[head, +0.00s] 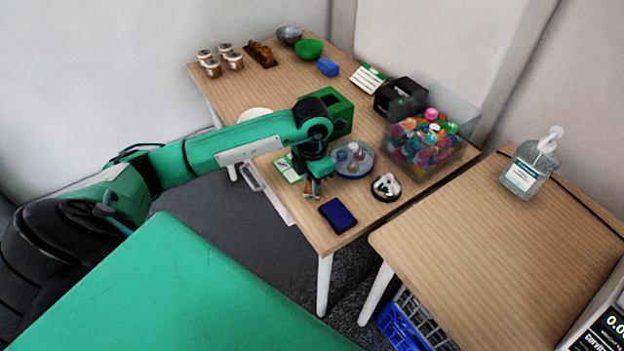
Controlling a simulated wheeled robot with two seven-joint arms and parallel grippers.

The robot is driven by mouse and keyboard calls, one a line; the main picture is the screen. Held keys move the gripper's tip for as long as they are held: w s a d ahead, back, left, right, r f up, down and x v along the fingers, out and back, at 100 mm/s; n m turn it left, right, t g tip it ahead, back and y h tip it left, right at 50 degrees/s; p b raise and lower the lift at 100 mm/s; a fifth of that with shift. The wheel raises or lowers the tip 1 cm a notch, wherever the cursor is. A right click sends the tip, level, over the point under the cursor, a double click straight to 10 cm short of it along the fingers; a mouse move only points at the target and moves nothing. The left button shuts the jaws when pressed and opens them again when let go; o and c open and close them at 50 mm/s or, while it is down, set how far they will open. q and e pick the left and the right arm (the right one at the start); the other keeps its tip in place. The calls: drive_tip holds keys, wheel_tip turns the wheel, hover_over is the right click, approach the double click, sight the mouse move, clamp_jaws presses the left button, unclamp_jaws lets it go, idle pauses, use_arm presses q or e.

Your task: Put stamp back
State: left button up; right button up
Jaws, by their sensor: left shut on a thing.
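My left gripper (314,182) comes in from the left and hangs fingers down over the front part of the wooden table (318,228). It is shut on a small brownish thing, which I take to be the stamp (311,194); the fingers hide most of it. A dark blue ink pad (338,215) lies on the table just in front and to the right of the gripper. A round bluish tray (368,166) with small items stands behind it, partly hidden by my arm. My right gripper is not in view.
A small round dish (386,186) and a clear bin of colourful bottles (428,148) stand to the right. A green and white card (288,168) lies left of the gripper. A second table with a sanitizer bottle (526,172) is at right, across a gap.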

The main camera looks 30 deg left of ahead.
use_arm(q)
drive_tip(key=shift+f, duration=0.1)
drive_tip(key=o, duration=0.8)
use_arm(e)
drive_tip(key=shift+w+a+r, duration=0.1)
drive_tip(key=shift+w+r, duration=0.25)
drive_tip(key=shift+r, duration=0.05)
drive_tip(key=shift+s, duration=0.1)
